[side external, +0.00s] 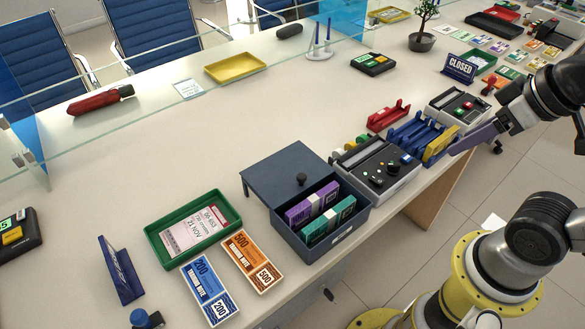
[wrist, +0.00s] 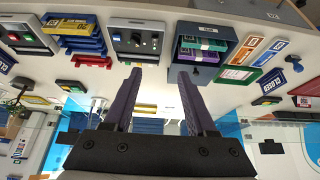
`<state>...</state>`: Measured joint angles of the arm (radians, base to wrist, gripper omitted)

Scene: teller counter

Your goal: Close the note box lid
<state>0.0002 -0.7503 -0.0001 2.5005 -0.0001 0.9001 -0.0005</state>
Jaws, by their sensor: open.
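The note box (side external: 322,232) is dark blue-grey and stands near the counter's front edge. Its flat lid (side external: 285,162) is set back toward the glass, with a dark round knob (side external: 301,179) near its front edge. The box is open and shows a purple note bundle (side external: 312,204) and a green one (side external: 328,220). The wrist view, upside down, also shows the box (wrist: 226,37) and lid (wrist: 204,74). My gripper (wrist: 160,78) is open and empty. In the side view, its purple fingers (side external: 458,148) are right of the box, off the counter's front edge, well apart from the lid.
A grey counting machine (side external: 376,169) stands right beside the box, then a blue rack (side external: 420,134) with yellow notes. A green tray (side external: 192,228) and two note bundles lie left of the box. A glass screen runs behind. The counter behind the lid is clear.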

